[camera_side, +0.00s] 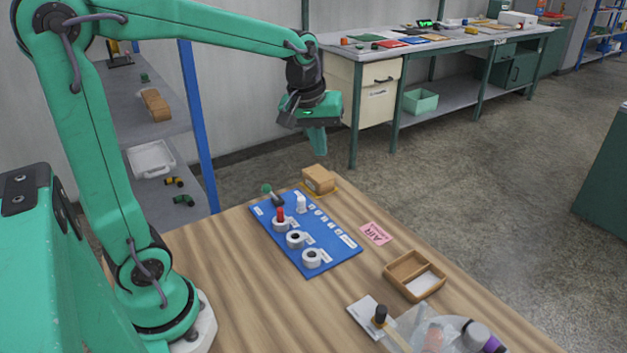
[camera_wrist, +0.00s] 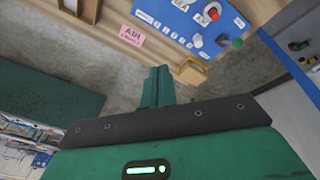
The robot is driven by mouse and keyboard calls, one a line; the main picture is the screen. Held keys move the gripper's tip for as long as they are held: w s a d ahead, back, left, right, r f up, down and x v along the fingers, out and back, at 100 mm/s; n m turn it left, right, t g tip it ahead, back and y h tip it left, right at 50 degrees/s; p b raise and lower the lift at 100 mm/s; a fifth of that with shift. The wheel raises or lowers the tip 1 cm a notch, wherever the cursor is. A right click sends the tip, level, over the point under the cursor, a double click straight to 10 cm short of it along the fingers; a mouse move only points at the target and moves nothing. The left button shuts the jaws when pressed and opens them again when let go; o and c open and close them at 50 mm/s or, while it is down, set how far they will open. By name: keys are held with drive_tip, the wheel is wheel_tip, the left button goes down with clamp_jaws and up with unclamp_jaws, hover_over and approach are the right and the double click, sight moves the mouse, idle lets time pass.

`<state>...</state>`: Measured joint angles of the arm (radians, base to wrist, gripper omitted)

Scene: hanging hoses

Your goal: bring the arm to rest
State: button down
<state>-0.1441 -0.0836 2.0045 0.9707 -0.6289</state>
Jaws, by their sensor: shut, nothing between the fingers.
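My gripper (camera_side: 318,143) hangs in the air above and beyond the far edge of the wooden table (camera_side: 225,245), pointing down. Its green fingers are closed together with nothing between them. The fingers also show in the wrist view (camera_wrist: 157,87). My arm is raised and stretched out to the right, touching nothing. Below it on the table lies a blue board (camera_side: 335,265) with white round fittings and a red piece in one of them. The board also shows at the top of the wrist view (camera_wrist: 180,18).
A cardboard box (camera_side: 319,179), a pink AIR label (camera_side: 376,233) and a wooden tray (camera_side: 396,274) are on the table. Clear and dark items stand at the near right corner. A blue-posted shelf (camera_side: 197,120) is at left; a workbench (camera_side: 430,42) is behind.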

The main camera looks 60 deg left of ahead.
drive_tip(key=s+d+m+t, duration=0.1)
drive_tip(key=s+d+m, duration=0.1)
drive_tip(key=s+m, duration=0.2)
drive_tip(key=s+d+m+t, duration=0.1)
drive_tip(key=s+d+m, duration=0.2)
drive_tip(key=s, duration=0.8)
drive_tip(key=shift+d+m+t, duration=0.25)
drive_tip(key=shift+m+t, duration=0.15)
drive_tip(key=shift+m, duration=0.5)
